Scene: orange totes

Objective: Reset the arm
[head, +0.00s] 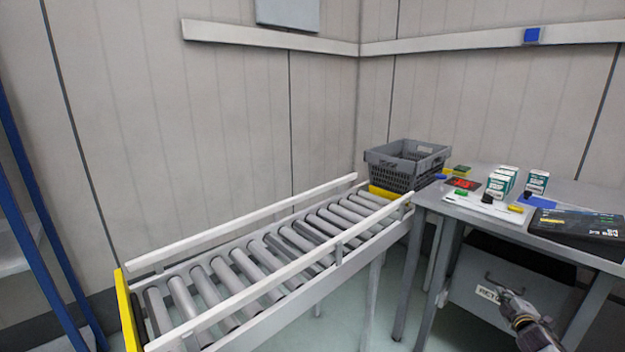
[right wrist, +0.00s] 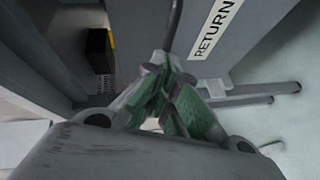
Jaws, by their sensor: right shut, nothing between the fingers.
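My right gripper (head: 503,293) is low at the lower right of the head view, in front of the grey drawer or bin (head: 462,292) under the table. In the right wrist view its green-padded fingers (right wrist: 170,80) are brought together with nothing held between them. A RETURN label (right wrist: 214,28) on a grey face is close ahead of the fingers, and a dark curved bar rises just beyond the tips. I cannot tell whether the fingers touch it. My left gripper is not in the head view.
A roller conveyor (head: 262,312) with white rails runs across the middle. A grey crate (head: 385,175) stands at its far end. The table (head: 452,180) at right holds small green-and-white boxes (head: 498,183) and a black flat box (head: 575,225). A blue post frame (head: 45,215) stands at left.

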